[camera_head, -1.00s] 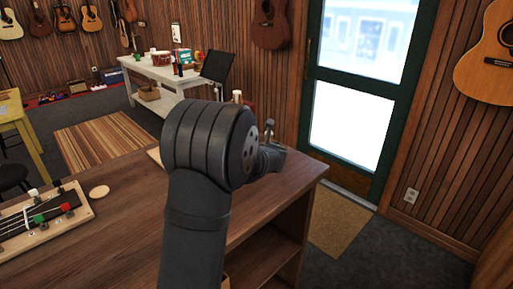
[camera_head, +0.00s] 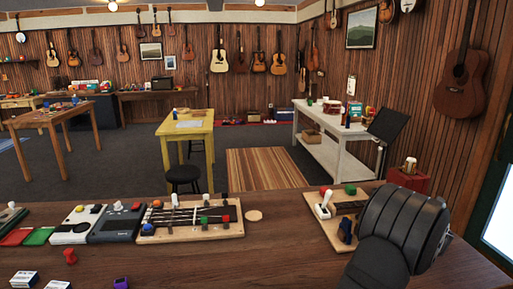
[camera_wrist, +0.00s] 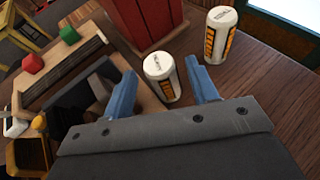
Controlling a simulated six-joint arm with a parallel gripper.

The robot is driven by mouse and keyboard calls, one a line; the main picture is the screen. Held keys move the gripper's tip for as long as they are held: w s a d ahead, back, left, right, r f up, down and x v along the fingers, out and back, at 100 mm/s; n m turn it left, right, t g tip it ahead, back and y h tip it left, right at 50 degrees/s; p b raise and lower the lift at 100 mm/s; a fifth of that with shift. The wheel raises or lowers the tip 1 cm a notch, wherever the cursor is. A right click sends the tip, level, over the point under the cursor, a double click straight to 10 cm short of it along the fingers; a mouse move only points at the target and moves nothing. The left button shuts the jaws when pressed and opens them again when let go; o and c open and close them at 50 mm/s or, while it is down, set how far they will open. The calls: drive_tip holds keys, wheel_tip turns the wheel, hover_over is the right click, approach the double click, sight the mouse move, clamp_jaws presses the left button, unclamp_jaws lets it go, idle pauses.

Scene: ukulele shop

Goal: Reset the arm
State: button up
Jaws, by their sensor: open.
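My gripper (camera_wrist: 163,86) has two blue fingers, spread apart, in the wrist view. A white can with an orange and black label (camera_wrist: 162,68) appears between the fingertips, with a gap visible on each side. I cannot tell its depth relative to the tips. A second, similar can (camera_wrist: 219,35) stands to the right, apart from the fingers.
A red box (camera_wrist: 145,18) stands behind the cans. A pegged fretboard (camera_head: 190,222) lies on the wooden counter (camera_head: 200,265), with pedals to its left. Another pegged board (camera_head: 328,236) is beside my arm. The counter's middle front is fairly clear.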

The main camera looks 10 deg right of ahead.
drive_tip(key=x, duration=0.4)
drive_tip(key=shift+d+r, duration=0.1)
drive_tip(key=shift+r, duration=1.05)
drive_tip(key=shift+f, duration=0.1)
